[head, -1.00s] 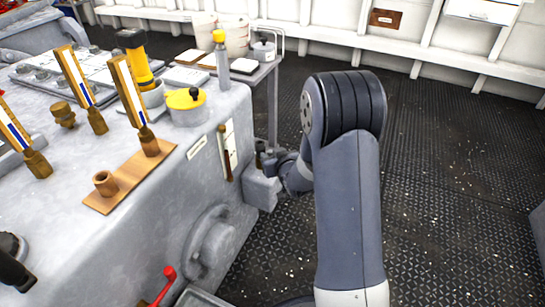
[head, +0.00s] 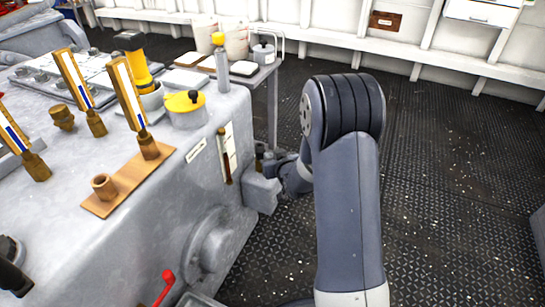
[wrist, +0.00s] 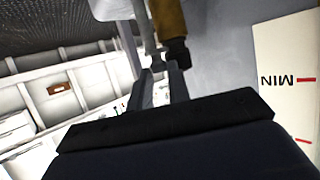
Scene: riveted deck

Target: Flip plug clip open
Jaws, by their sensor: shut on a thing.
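The plug (head: 259,152), a small upright brass-coloured piece with a dark top, stands by the engine's side in the head view. In the wrist view the plug (wrist: 168,18) hangs down from the top edge with its dark end near my fingers. The plug clip (wrist: 146,28) looks like a thin grey bar beside it. My gripper (wrist: 158,66) is shut on this grey bar, its two fingers just below the plug's dark end in the picture. In the head view my gripper (head: 272,164) is small and partly hidden by my arm.
A light grey block (head: 262,190) juts from the engine (head: 185,190) just below. A white plate marked MIN (wrist: 285,85) is close on the right in the wrist view. A brown gauge tube (head: 227,165) is left of the plug. Open deck (head: 440,180) lies to the right.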

